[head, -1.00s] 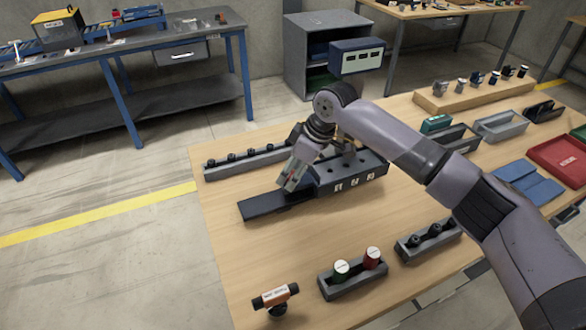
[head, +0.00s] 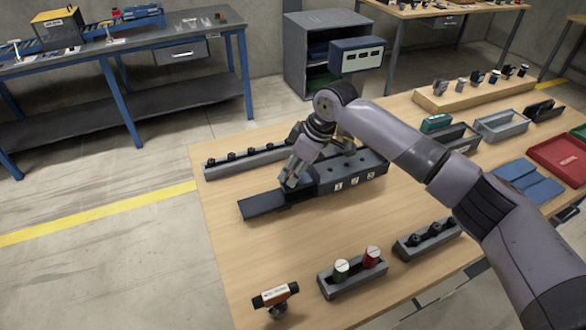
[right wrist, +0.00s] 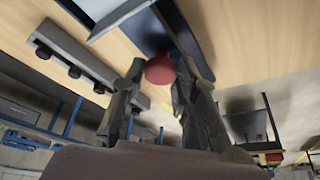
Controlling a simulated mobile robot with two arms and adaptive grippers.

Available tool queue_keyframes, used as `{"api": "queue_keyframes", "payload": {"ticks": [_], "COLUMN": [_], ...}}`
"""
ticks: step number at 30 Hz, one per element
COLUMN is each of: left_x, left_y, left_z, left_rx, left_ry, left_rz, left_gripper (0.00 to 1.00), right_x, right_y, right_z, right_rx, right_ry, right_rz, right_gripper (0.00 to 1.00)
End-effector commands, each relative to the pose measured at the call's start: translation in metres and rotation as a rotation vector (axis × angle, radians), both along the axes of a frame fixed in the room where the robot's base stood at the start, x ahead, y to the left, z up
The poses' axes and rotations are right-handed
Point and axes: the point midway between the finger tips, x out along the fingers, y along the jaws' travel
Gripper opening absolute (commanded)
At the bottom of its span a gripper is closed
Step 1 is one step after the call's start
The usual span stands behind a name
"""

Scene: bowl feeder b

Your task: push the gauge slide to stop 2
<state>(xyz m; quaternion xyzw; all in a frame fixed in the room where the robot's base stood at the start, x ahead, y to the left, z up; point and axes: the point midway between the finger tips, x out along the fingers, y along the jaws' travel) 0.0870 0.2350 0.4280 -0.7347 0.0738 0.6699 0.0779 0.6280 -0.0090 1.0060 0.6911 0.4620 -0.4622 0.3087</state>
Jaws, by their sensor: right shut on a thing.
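The gauge is a dark block (head: 350,176) with holes on top and white labels on its front that appear to read 1, 2 and 3. A dark flat rail (head: 262,204) sticks out from its left end. My right gripper (head: 289,181) is at the block's left end, low over the rail, and hides part of the joint there. In the right wrist view my right gripper (right wrist: 158,88) has its two fingers around a red round knob (right wrist: 159,70). The knob sits over the dark rail. The slide under the knob is mostly hidden. My left gripper is out of view.
A grey strip with black knobs (head: 245,158) lies behind the gauge. The table between is clear.

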Motion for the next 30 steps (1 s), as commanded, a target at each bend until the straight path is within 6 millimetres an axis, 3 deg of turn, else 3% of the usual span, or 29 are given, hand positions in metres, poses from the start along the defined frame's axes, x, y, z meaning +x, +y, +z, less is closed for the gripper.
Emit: {"api": "queue_keyframes", "payload": {"ticks": [9,18,27,28,30], "left_x": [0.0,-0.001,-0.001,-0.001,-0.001], "left_y": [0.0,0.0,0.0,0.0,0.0], "left_z": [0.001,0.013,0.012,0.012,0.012], "left_rx": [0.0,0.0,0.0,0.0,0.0], "left_ry": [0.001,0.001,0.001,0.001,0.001], "left_rz": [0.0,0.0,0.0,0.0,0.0], "left_gripper": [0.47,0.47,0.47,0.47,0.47], "right_x": [0.002,0.02,0.02,0.02,0.02], "right_y": [-0.003,-0.045,-0.047,-0.047,-0.047], "right_z": [0.001,0.002,0.001,0.001,0.001], "right_rx": [0.0,0.0,0.0,0.0,0.0], "right_ry": [-0.001,-0.001,-0.002,-0.002,-0.002], "right_rz": [-0.001,-0.005,-0.001,-0.001,-0.001], "right_gripper": [0.0,0.0,0.0,0.29,0.33]}}
